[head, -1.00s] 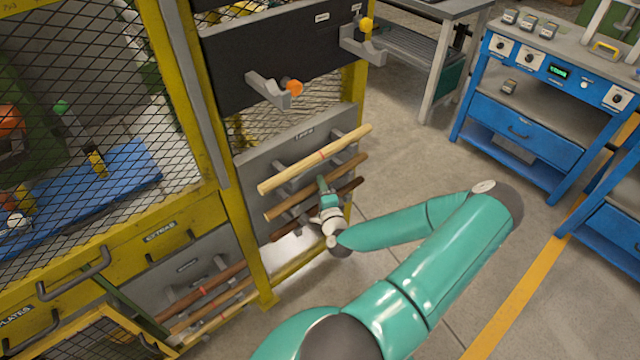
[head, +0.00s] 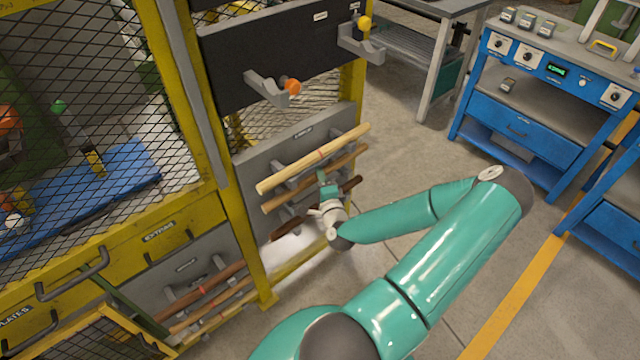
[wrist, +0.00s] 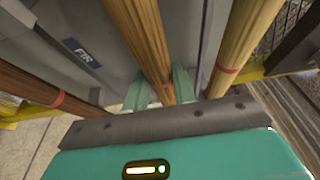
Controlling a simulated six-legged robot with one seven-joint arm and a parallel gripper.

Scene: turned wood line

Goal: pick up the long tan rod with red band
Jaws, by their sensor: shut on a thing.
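My gripper (head: 328,186) is shut around the middle rod (head: 285,200) of three on a wall rack. This rod is tan-brown and long. In the wrist view the rod (wrist: 143,35) runs down between the two green fingers (wrist: 158,92). No red band shows on its visible part; the stretch at the fingers is partly hidden. Above it, a paler long tan rod (head: 285,179) has a red band, also seen in the wrist view (wrist: 240,45). Below it lies a dark brown rod (head: 290,226), which shows a red band in the wrist view (wrist: 30,85).
The grey rack panel (head: 255,165) has pegs close around the rods. More rods (head: 215,285) lie on a lower rack at left. A yellow frame post (head: 255,260) stands left of my gripper. The floor (head: 410,140) to the right is clear.

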